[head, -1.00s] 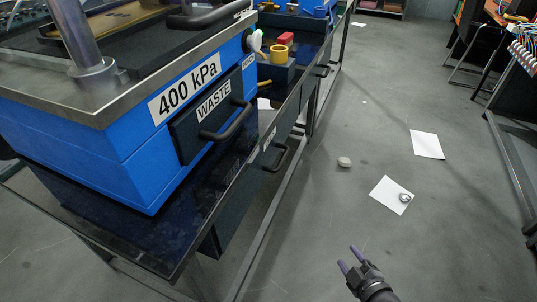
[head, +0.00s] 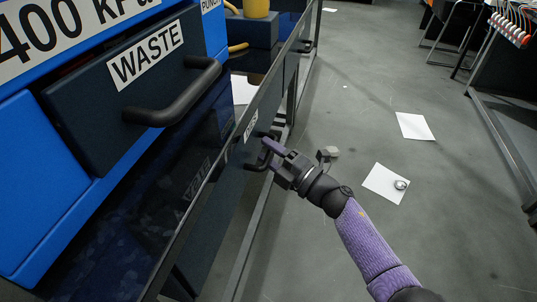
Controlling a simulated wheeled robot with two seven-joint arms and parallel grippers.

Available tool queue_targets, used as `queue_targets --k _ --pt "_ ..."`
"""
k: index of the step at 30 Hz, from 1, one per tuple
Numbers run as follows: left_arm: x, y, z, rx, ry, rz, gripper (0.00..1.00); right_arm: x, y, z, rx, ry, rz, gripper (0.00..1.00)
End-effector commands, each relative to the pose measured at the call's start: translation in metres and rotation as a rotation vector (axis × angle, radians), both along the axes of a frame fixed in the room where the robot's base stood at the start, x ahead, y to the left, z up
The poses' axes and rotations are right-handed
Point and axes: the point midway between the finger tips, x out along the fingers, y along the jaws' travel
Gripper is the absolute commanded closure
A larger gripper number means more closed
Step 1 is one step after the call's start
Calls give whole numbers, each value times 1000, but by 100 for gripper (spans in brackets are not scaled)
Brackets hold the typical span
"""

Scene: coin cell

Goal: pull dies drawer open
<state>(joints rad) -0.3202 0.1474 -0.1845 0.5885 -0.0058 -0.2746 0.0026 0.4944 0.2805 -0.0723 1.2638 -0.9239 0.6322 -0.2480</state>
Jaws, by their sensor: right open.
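The dark drawer under the bench top (head: 228,187) carries a small white label (head: 251,126), seen at a steep angle and hard to read. Its front looks flush with the bench, so the drawer appears shut. Its dark bar handle (head: 250,166) is mostly hidden by my right gripper. My right gripper (head: 267,154) has purple-tipped fingers and is open at the handle. I cannot tell whether the fingers are around the bar or only beside it. My left gripper is out of view.
The blue machine with the WASTE drawer (head: 90,105) and its thick handle (head: 175,100) fills the left, above the bench. Another handle (head: 305,46) is farther along the bench. White papers (head: 380,186) lie on the floor at right, where there is free room.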

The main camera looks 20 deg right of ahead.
Motion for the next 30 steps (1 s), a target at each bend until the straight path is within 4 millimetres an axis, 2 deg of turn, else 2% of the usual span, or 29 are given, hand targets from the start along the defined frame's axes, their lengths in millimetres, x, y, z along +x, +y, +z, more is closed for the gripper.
queue_targets --k 6,12,14,30 --pt "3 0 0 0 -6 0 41 0 0 1 0 0 0 47" --pt "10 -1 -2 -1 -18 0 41 0 0 0 1 1 0 89" --pt "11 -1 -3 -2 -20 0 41 0 0 0 1 1 0 100" --pt "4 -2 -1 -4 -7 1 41 0 0 0 0 1 0 100"
